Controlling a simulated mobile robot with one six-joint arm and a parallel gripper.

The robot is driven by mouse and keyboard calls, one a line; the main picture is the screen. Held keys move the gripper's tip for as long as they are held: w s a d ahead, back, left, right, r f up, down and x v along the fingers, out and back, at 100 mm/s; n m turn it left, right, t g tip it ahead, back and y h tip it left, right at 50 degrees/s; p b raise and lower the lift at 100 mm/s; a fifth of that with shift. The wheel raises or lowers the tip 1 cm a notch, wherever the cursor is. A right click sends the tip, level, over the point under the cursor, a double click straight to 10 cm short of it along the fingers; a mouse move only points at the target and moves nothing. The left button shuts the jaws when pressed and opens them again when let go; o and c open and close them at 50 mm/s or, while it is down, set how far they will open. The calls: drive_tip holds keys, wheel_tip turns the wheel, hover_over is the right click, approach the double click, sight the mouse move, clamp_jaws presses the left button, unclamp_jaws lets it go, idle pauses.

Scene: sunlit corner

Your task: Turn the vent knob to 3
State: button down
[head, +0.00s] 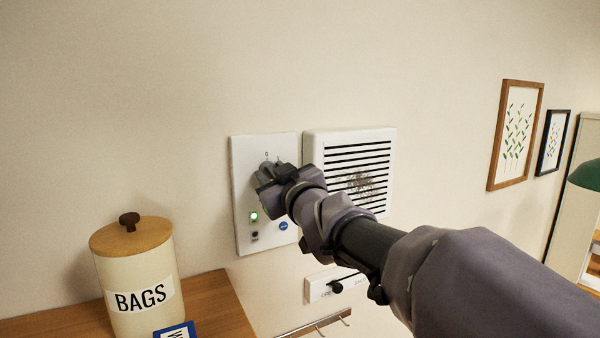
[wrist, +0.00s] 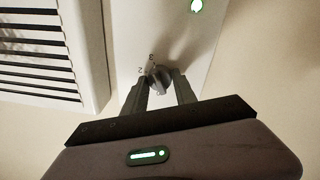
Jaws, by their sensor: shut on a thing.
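The vent knob (wrist: 158,76) is a grey knob on a white wall panel (head: 243,165). In the wrist view my gripper (wrist: 161,84) has one finger on each side of it and is shut on it. Small marks show on the panel beside the knob; one looks like a 2, and another is too small to read surely. I cannot tell exactly which mark the knob points at. In the head view my gripper (head: 272,177) covers most of the knob. A green light (head: 253,217) is lit lower on the panel.
A slatted vent grille (head: 350,150) is right of the panel, close to my arm. A blue round label (head: 283,226) is low on the panel. Below are a small white plate with a black knob (head: 336,286) and a hook rail. A BAGS canister (head: 135,270) stands on a wooden top at lower left.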

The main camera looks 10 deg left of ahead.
idle(0.5)
drive_tip(key=c, duration=1)
unclamp_jaws()
drive_tip(key=b+v, duration=0.1)
drive_tip(key=v, duration=1.6)
drive_tip(key=shift+s+b, duration=0.25)
drive_tip(key=shift+b, duration=0.1)
